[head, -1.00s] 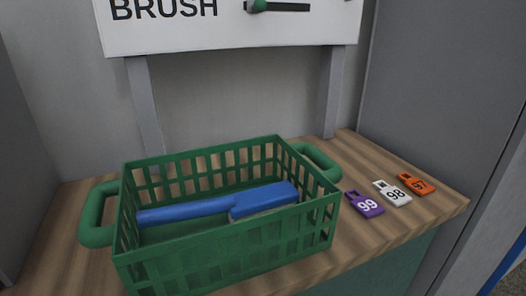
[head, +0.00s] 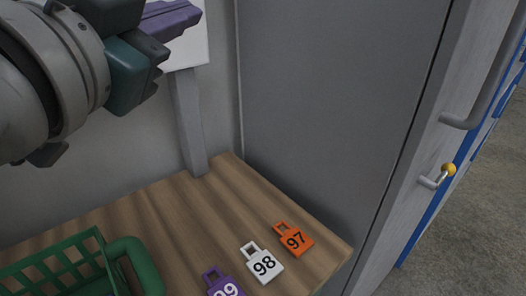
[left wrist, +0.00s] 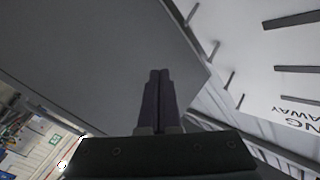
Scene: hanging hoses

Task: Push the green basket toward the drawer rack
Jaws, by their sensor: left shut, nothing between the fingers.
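The green basket (head: 62,262) sits on the wooden shelf top (head: 185,204) at the lower left of the head view. Only its right end and one looped handle (head: 138,262) show; the rest is cut off by the frame. My left gripper (head: 180,20) is high at the upper left, above and apart from the basket. Its purple-grey fingers are together and empty. It also shows in the left wrist view (left wrist: 158,78), fingers closed, with grey panels beyond. My right gripper is in neither view. I cannot make out a drawer rack for certain.
An orange tag 97 (head: 293,239), a white tag 98 (head: 262,263) and a purple tag 99 (head: 222,284) lie right of the basket. A grey wall panel (head: 335,90) bounds the shelf. A handle with a yellow knob (head: 449,170) is at right.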

